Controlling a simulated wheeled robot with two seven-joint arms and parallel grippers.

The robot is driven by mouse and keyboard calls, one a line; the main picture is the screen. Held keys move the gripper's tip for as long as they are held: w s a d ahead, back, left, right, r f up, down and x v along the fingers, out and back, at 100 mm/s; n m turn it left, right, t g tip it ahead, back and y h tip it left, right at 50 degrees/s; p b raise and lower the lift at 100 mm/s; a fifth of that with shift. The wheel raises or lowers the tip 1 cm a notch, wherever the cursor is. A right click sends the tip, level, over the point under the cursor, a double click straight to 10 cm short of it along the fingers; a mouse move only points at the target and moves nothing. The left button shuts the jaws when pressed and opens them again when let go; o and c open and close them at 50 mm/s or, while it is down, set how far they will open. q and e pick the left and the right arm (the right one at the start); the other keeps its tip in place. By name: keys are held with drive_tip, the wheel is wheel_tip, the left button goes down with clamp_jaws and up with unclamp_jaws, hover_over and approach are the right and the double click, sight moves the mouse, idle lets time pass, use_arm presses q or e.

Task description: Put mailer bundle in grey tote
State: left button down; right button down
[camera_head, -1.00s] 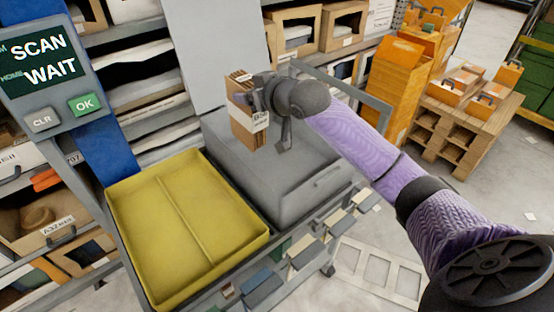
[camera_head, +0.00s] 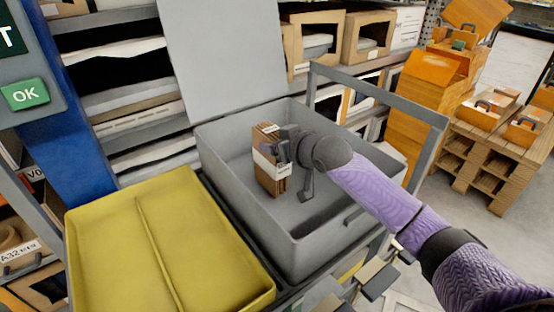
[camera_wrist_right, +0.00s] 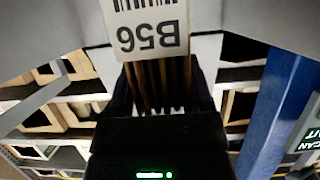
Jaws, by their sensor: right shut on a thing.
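The mailer bundle (camera_head: 268,172) is a stack of brown mailers with a white band. My right gripper (camera_head: 283,150) is shut on it and holds it upright inside the opening of the grey tote (camera_head: 319,248). I cannot tell whether its lower end touches the tote floor. In the right wrist view the bundle (camera_wrist_right: 160,85) shows its brown edges and a white label reading B56, upside down. My left gripper is in no view.
A yellow divided tray (camera_head: 110,240) stands left of the tote. A grey upright panel (camera_head: 225,55) rises behind the tote. A grey rail (camera_head: 380,90) stands at its right. Orange boxes (camera_head: 425,95) and a wooden pallet (camera_head: 490,165) are farther right.

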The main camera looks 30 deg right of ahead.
drive_tip(key=shift+f, duration=0.7)
unclamp_jaws()
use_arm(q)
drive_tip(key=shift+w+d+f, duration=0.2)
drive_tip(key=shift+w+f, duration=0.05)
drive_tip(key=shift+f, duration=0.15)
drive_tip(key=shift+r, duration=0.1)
use_arm(e)
drive_tip(key=shift+s+r, duration=0.1)
use_arm(q)
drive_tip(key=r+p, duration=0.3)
drive_tip(key=p, duration=0.1)
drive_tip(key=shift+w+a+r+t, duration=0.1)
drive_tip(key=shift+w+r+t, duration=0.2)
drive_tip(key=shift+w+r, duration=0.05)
use_arm(e)
drive_tip(key=v, duration=0.7)
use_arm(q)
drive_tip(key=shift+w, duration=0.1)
use_arm(e)
drive_tip(key=shift+s, duration=0.1)
